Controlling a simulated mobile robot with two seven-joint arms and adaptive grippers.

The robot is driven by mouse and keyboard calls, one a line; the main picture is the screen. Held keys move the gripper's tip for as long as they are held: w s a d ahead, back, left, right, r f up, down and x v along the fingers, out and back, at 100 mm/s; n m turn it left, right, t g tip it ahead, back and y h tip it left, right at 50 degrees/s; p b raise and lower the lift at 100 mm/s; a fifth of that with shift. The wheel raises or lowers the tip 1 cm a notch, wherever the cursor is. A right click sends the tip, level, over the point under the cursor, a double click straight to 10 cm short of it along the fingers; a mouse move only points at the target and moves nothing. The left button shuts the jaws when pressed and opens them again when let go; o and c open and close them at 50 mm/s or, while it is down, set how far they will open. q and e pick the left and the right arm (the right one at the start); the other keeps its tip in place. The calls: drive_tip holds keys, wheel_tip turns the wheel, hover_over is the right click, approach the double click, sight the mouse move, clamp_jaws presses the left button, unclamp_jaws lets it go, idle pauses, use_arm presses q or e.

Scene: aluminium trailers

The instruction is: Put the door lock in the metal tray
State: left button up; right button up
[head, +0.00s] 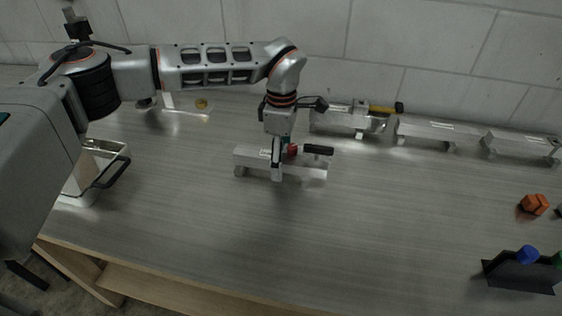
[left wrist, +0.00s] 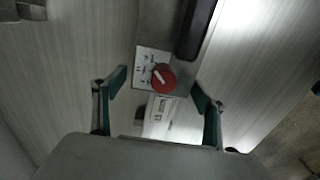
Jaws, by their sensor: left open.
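The door lock (head: 318,150), a piece with a red round knob and a black handle, sits at a low aluminium trailer (head: 252,160) in the middle of the table. In the left wrist view, the red knob (left wrist: 163,77) lies beside a white label plate, with the black handle (left wrist: 197,28) above it. My left gripper (left wrist: 158,92) is open, its green-padded fingers on either side of the knob and apart from it. In the head view the left gripper (head: 278,165) points down there and hides part of the lock. The metal tray (head: 112,150), with a black handle, is at the left, partly hidden by my arm.
More aluminium trailers (head: 425,128) line the wall, one carrying a yellow and black tool (head: 385,109). Orange blocks (head: 534,204) and a dark holder (head: 520,276) with blue and green tops are at the right. The front middle of the table is clear.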

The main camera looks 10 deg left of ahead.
use_arm(q)
drive_tip(key=c, duration=1.9)
